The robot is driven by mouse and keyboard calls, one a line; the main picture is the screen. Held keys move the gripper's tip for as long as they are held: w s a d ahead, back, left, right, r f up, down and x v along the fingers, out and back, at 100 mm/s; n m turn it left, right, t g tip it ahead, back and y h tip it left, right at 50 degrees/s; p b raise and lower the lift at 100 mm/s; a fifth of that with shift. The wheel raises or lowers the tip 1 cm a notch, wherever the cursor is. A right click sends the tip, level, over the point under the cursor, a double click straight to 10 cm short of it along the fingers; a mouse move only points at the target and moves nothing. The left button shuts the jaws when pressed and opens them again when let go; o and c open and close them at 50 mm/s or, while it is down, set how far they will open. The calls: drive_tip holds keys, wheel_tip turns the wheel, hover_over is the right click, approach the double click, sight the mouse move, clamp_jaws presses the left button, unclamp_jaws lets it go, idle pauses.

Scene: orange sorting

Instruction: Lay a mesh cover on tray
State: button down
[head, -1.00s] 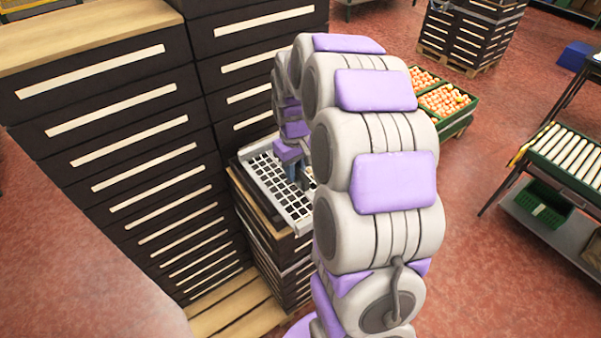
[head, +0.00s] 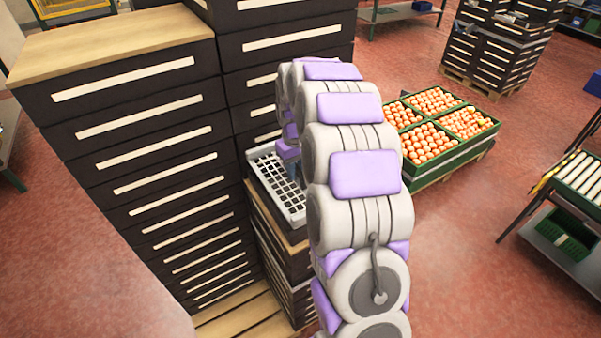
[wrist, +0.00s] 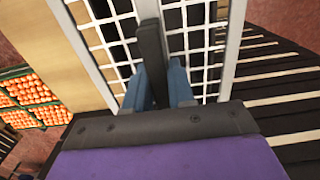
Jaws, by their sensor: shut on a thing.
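A white mesh cover (head: 275,190) lies over a low stack of dark trays (head: 268,238) with a tan wooden top, close against the taller stacks. I cannot tell whether the cover rests on the stack or is just above it. My gripper (head: 291,168) is over the cover, partly hidden by my arm. In the wrist view, my gripper's blue fingers (wrist: 158,88) are closed on a dark upright piece in the middle of the mesh cover (wrist: 118,38). The stack's tan top (wrist: 62,62) shows beside the cover's edge.
Tall stacks of dark trays (head: 140,130) stand to the left and behind. Green crates of oranges (head: 440,135) sit to the right of my arm. A roller table (head: 580,180) is at the right edge. Red floor between them is open.

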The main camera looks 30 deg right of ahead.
drive_tip(key=shift+w+f, duration=0.15)
drive_tip(key=shift+w, duration=0.7)
drive_tip(key=shift+w+f, duration=0.2)
drive_tip(key=shift+f, duration=0.05)
drive_tip(key=shift+s+f, duration=0.1)
drive_tip(key=shift+f, duration=2.5)
drive_tip(key=c, duration=0.9)
unclamp_jaws()
drive_tip(key=shift+r, duration=0.15)
wheel_tip(320, 180, up, 17)
drive_tip(key=shift+p, duration=1)
